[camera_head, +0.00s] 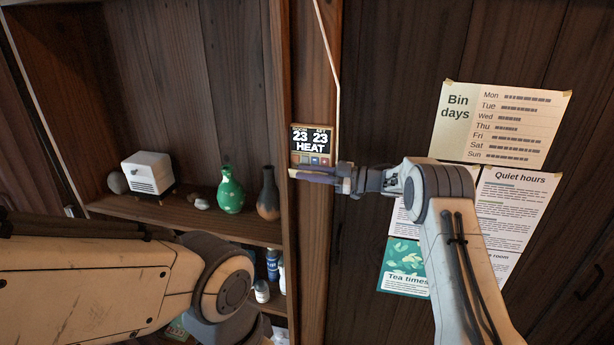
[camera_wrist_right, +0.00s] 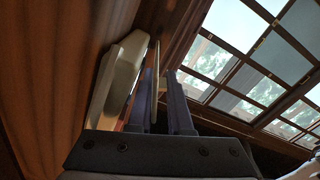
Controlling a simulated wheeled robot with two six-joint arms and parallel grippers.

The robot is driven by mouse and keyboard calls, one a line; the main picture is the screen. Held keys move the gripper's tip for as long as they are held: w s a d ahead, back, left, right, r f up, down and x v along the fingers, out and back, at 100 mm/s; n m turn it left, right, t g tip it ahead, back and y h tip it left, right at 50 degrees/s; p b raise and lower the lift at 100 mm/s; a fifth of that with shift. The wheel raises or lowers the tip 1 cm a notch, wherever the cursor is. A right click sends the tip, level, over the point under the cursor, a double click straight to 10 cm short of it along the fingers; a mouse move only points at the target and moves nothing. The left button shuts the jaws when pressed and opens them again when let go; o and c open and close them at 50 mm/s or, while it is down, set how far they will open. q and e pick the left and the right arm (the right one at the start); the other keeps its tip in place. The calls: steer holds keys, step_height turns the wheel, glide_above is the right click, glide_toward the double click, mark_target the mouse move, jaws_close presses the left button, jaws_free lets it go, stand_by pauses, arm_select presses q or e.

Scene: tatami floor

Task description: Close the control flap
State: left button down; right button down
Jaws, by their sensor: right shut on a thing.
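The control unit (camera_head: 312,138) is a small wall box on the wooden post. Its dark display reads "HEAT" with 23 and 23, and a row of small buttons shows under it. My right gripper (camera_head: 322,172) is at the unit's lower edge, its purple-grey fingers pointing left across it. In the right wrist view, the gripper (camera_wrist_right: 165,105) is shut on a thin pale plate, the flap (camera_wrist_right: 156,70), standing apart from the pale unit body (camera_wrist_right: 120,80). In the head view the fingers mostly hide the flap. My left arm crosses the lower left; its gripper is out of frame.
A wooden shelf (camera_head: 190,218) on the left holds a white box (camera_head: 148,173), a green vase (camera_head: 230,190) and a dark vase (camera_head: 269,194). Paper notices (camera_head: 500,122) hang on the right wall. A thin cord (camera_head: 331,60) runs down to the unit.

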steer(key=shift+w+m, duration=0.1)
steer(key=shift+m, duration=0.4)
steer(key=c, duration=1)
jaws_free()
steer(key=shift+o, duration=0.5)
steer(key=shift+r, duration=0.1)
steer(key=shift+d, duration=0.1)
